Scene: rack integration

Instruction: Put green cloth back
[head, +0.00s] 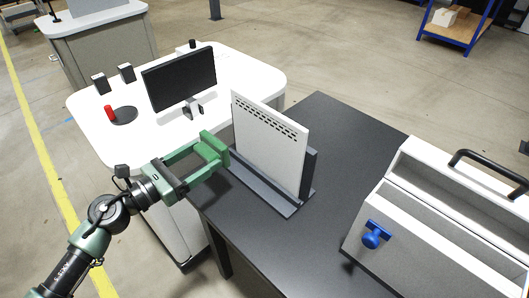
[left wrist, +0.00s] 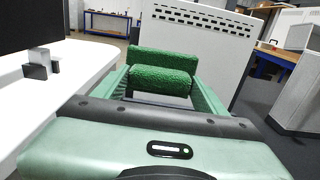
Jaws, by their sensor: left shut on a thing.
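The green cloth (head: 214,144) is a textured, rolled or folded piece between the fingertips of my left gripper (head: 205,155). The gripper is shut on it and holds it up near the left edge of the dark table, beside the upright white panel (head: 268,135). In the left wrist view, the cloth (left wrist: 160,68) spans the gap between the two green fingers of the gripper (left wrist: 162,85), with the white panel (left wrist: 200,40) behind it. My right gripper is not in view.
The panel stands in a dark base (head: 262,190) on the dark table (head: 330,130). A white desk (head: 245,70) holds a monitor (head: 180,80), small black boxes and a red can (head: 110,113).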

